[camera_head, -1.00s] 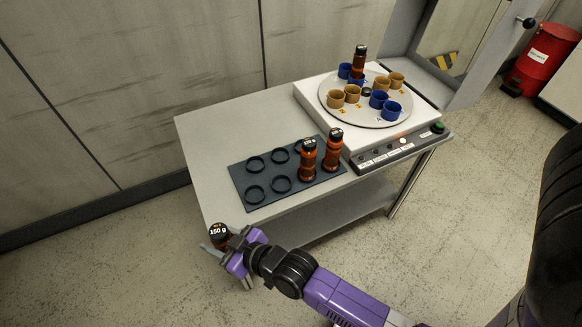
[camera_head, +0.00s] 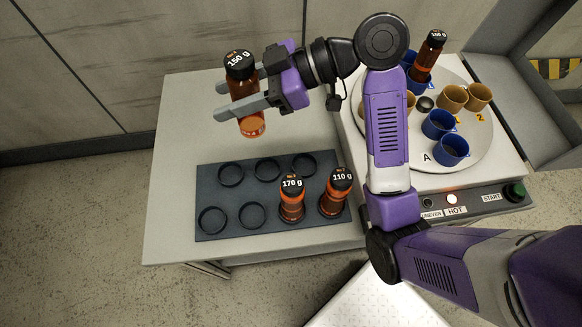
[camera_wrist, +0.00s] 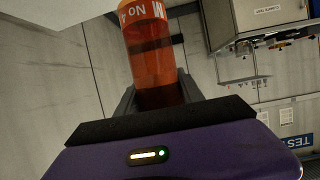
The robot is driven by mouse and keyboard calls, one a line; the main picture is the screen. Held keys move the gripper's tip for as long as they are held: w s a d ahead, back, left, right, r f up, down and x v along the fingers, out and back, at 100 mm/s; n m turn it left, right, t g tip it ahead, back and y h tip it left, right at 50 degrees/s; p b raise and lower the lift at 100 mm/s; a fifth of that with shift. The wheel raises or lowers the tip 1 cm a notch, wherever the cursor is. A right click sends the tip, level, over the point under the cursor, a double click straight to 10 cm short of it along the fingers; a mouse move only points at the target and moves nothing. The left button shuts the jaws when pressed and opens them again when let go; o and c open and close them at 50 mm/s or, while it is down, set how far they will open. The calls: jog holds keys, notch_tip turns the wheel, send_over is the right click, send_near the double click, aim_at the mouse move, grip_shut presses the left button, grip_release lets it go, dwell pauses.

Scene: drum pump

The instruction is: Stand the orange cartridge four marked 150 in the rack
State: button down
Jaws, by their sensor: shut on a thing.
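My gripper (camera_head: 245,92) is shut on an orange cartridge (camera_head: 250,124) with a black cap marked 150 g. The cartridge is slightly tilted, held above the table behind the rack's left part. In the wrist view the orange cartridge (camera_wrist: 150,45) stands between the fingers, part of its label showing. The dark rack (camera_head: 290,243) lies on the table with several empty rings, three in the back row and two at front left. Cartridges marked 170 g (camera_head: 291,200) and 110 g (camera_head: 336,194) stand at its front right.
A machine with a round turntable (camera_head: 470,155) stands at right, bearing blue and tan cups (camera_head: 452,150). Another cartridge (camera_head: 428,56), its cap apparently reading 150 g, stands in a cup there. My arm crosses in front of the turntable's left side. The table (camera_head: 180,130) is clear left of the rack.

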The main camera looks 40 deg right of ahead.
jog(key=shift+s+d+f+g, duration=0.3)
jog(key=shift+s+d, duration=0.05)
jog(key=shift+d, duration=0.2)
jog(key=shift+f+b, duration=0.4)
jog(key=shift+f, duration=9.05)
jog(key=shift+f, duration=0.15)
jog(key=c, duration=0.7)
grip_release()
jog(key=shift+c, duration=0.2)
jog(key=b+v, duration=0.1)
jog(key=v, duration=1.1)
